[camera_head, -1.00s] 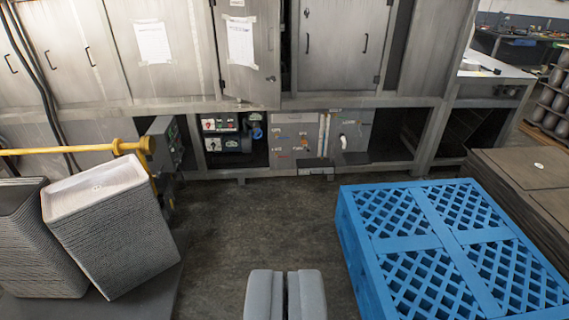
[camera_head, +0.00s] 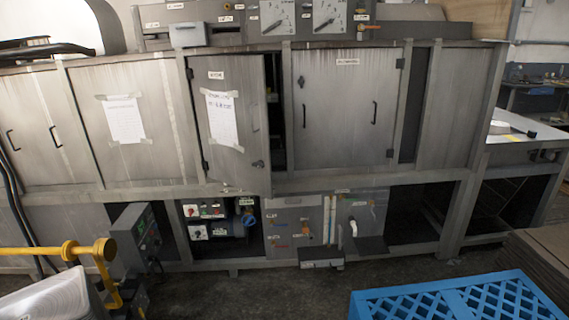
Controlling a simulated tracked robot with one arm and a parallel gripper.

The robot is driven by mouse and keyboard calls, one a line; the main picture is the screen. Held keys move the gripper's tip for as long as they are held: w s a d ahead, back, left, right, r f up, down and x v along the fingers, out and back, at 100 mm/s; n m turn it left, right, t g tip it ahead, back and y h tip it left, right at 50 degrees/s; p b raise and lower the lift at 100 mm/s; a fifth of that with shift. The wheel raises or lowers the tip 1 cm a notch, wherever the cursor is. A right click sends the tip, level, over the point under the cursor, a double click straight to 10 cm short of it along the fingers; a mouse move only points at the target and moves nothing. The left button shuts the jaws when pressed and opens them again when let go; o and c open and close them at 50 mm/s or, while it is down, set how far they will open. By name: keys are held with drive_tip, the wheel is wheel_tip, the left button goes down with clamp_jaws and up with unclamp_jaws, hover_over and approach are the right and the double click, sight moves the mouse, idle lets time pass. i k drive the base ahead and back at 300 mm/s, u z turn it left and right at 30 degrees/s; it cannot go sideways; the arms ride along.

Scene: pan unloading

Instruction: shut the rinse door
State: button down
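A grey metal cabinet door (camera_head: 234,150) stands ajar in the middle of the machine front. It carries a small label too blurred to read for sure and a taped white sheet (camera_head: 222,117). My gripper is out of view.
A blue lattice pallet (camera_head: 460,298) stands at the lower right, beside a brown stack (camera_head: 540,260). A yellow pipe (camera_head: 60,250) and control box (camera_head: 135,238) stick out at lower left, near a pale tray stack (camera_head: 48,302). Dark floor between is clear.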

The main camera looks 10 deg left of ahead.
sight(229, 92)
drive_tip(key=u, duration=0.05)
drive_tip(key=i, duration=1.3)
drive_tip(key=u, duration=0.6)
drive_tip(key=i, duration=1.5)
drive_tip(key=u, duration=0.35)
